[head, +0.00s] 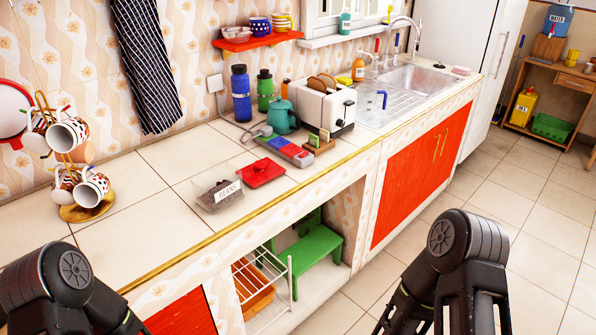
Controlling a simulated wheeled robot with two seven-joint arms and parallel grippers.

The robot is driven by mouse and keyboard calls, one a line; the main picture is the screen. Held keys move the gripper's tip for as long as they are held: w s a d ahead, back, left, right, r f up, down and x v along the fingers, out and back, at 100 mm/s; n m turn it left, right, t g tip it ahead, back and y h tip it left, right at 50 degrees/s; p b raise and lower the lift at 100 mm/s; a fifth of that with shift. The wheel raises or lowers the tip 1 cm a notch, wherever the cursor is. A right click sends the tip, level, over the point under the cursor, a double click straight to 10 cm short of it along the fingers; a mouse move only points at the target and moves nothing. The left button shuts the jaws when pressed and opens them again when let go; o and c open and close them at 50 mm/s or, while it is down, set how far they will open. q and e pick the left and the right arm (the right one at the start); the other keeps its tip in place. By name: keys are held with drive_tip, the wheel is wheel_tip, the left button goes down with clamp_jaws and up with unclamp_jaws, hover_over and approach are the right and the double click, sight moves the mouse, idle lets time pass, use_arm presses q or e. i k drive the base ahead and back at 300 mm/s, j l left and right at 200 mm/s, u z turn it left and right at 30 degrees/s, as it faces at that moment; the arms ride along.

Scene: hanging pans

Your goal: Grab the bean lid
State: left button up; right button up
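The red lid (262,172) lies flat on the tiled counter, with a small raised handle on top. Just to its left and nearer is a clear bean container (218,191), open at the top, with a white label reading BEANS. The lid is off the container and beside it. Black links of my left arm show at the bottom left, and of my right arm at the bottom right. No gripper fingertips can be made out in the head view, so neither gripper is seen at the lid. Nothing covers the lid.
A blue and red box (285,149) lies just behind the lid. A teal kettle (283,118), toaster (323,106) and bottles stand farther back. A mug rack (80,212) stands at left. The gold counter edge (190,248) runs in front; tiles left of the container are clear.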

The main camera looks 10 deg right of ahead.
sight(256, 174)
drive_tip(key=i+j, duration=0.55)
drive_tip(key=z, duration=1.6)
drive_tip(key=i+j, duration=0.05)
drive_tip(key=j, duration=0.05)
